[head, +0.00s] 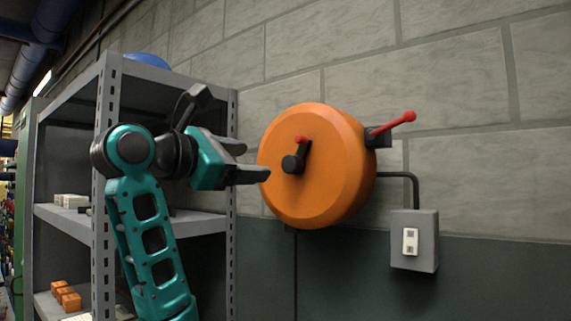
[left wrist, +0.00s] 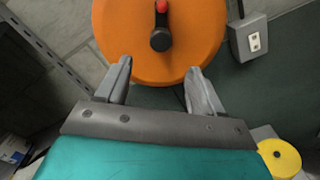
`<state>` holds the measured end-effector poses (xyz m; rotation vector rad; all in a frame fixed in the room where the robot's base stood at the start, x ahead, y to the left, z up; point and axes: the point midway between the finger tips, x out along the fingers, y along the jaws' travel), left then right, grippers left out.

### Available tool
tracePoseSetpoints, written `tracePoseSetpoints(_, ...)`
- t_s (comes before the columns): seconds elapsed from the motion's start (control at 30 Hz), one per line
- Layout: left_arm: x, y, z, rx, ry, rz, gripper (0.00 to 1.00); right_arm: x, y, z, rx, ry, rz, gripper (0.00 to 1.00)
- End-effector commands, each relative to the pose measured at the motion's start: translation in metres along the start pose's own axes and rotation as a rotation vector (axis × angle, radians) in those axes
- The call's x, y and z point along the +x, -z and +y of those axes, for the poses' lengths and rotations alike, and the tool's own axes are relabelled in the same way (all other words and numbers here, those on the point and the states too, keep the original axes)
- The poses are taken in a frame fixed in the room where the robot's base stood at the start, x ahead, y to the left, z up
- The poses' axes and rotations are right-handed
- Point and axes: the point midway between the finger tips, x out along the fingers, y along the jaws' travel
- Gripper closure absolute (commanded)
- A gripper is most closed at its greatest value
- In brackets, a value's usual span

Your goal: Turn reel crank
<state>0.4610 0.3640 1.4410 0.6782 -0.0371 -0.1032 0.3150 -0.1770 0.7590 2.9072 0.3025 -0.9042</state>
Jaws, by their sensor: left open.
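The orange reel (head: 325,185) is mounted on the wall, right of my left gripper in the head view. Its dark crank (head: 294,163) sits at the middle of the front face, with a red knob (head: 301,140) at its upper end. In the left wrist view the crank (left wrist: 161,38) is beyond the fingertips, with the red knob (left wrist: 162,6) at the top edge. My left gripper (head: 254,162) is open and empty, its fingers pointing at the reel; the open fingers also show in the left wrist view (left wrist: 160,80). The crank is not between them. My right gripper is out of view.
A grey outlet box (head: 414,241) is on the wall below right. A grey metal shelf (head: 106,100) stands at left, close behind my left arm. A yellow disc (left wrist: 280,158) shows low in the left wrist view.

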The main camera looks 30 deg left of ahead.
Motion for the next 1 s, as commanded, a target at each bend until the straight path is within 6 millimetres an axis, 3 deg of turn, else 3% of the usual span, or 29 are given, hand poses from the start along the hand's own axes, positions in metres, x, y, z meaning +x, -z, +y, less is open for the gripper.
tracePoseSetpoints(0.3,0.068,-0.001,0.000,0.000,0.005,0.003,0.33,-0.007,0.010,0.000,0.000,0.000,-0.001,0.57)
tracePoseSetpoints(0.5,0.098,0.000,0.000,0.002,0.002,0.002,0.33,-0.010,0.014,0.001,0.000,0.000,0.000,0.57)
tracePoseSetpoints(0.7,0.109,0.001,0.000,0.002,0.000,0.002,0.33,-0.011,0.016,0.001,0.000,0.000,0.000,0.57)
tracePoseSetpoints(0.97,0.110,0.001,-0.001,0.002,0.000,0.001,0.33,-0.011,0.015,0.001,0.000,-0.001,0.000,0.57)
tracePoseSetpoints(1.0,0.110,0.001,-0.001,0.002,0.000,0.001,0.37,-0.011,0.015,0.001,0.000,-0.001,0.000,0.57)
